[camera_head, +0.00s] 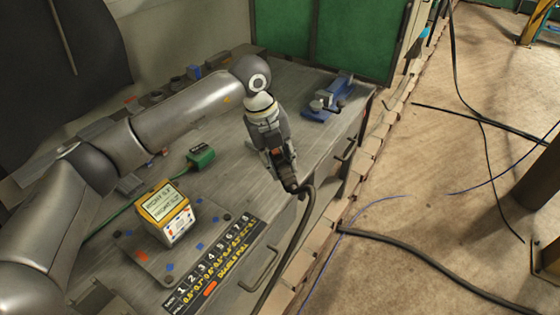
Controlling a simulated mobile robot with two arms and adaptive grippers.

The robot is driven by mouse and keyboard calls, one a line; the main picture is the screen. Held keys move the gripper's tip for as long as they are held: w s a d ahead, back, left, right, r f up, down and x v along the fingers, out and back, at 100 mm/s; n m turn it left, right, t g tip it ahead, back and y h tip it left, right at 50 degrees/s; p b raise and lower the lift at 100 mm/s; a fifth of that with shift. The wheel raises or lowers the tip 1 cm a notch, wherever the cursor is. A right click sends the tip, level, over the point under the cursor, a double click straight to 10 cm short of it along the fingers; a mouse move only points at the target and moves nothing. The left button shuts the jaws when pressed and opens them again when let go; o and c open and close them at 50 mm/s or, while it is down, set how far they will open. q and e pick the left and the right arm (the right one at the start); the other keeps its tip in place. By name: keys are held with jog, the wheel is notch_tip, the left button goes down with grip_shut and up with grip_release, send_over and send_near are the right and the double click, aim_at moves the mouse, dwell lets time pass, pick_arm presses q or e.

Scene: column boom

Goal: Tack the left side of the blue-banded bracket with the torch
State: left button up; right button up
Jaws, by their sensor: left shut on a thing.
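My left arm reaches across the grey workbench (240,124) from the left. My left gripper (286,176) points down over the front edge of the bench and is shut on the dark torch, mostly hidden by the fingers. The torch's black cable (297,237) hangs from the gripper down past the drawers. I cannot make out a blue-banded bracket for certain. A blue and grey fixture (330,97) stands on the far right of the bench, apart from the gripper. My right gripper is not in view.
Green panels (350,35) close off the back. Cables (430,257) cross the floor at right.

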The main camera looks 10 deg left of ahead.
pick_arm(q)
jog(key=shift+s+d+r+p, duration=0.1)
jog(key=shift+s+r+p, duration=0.45)
jog(key=shift+r, duration=0.75)
jog(key=shift+s+a+r+p, duration=0.1)
jog(key=shift+s+r+p, duration=0.1)
jog(key=shift+r+p, duration=0.85)
jog(key=shift+s+d+r+p, duration=0.1)
jog(key=shift+s+r+p, duration=0.35)
jog(key=shift+r, duration=1.05)
jog(key=s+a+f+n+y, duration=0.1)
jog(key=s+a+n, duration=0.3)
jog(key=n, duration=1.1)
jog(key=s+a+f+n+y, duration=0.1)
jog(key=s+a+n+y, duration=0.3)
jog(key=n, duration=1.1)
jog(key=shift+s+a+f, duration=0.25)
jog(key=shift+s+a, duration=0.2)
jog(key=shift+a, duration=0.15)
jog(key=shift+w, duration=0.1)
